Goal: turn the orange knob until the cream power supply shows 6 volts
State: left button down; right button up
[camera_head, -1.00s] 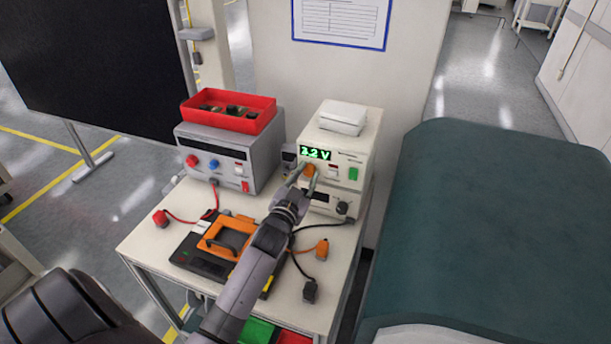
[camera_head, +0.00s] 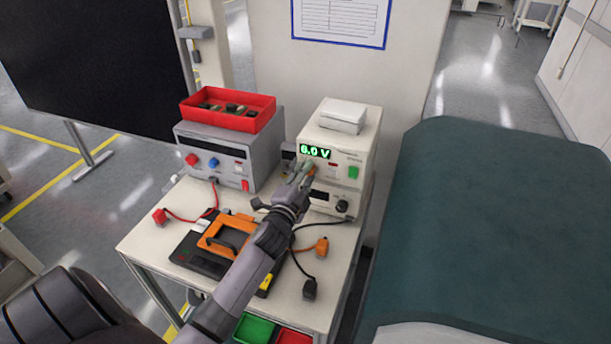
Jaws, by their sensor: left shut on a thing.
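The cream power supply (camera_head: 342,143) stands at the back right of the trolley. Its green display (camera_head: 314,152) appears to read 6.0 V; the small first digit is slightly unclear. The orange knob (camera_head: 311,170) is just below the display, mostly hidden by my fingers. My left gripper (camera_head: 303,173) is shut on the knob, its wrist rolled and its arm reaching up from the lower left. My right gripper is not in view.
A grey power supply (camera_head: 262,160) carrying a red bin (camera_head: 262,123) stands to the left. An orange-handled case (camera_head: 190,252) and cables with plugs lie on the trolley top (camera_head: 150,247). A white box (camera_head: 344,113) sits on the cream supply. A large teal-covered surface (camera_head: 500,230) is at right.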

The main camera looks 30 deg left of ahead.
pick_arm(q)
jog(key=shift+m, duration=0.5)
jog(key=c, duration=1.3)
grip_release()
jog(key=v, duration=1.2)
jog(key=shift+s+f, duration=0.15)
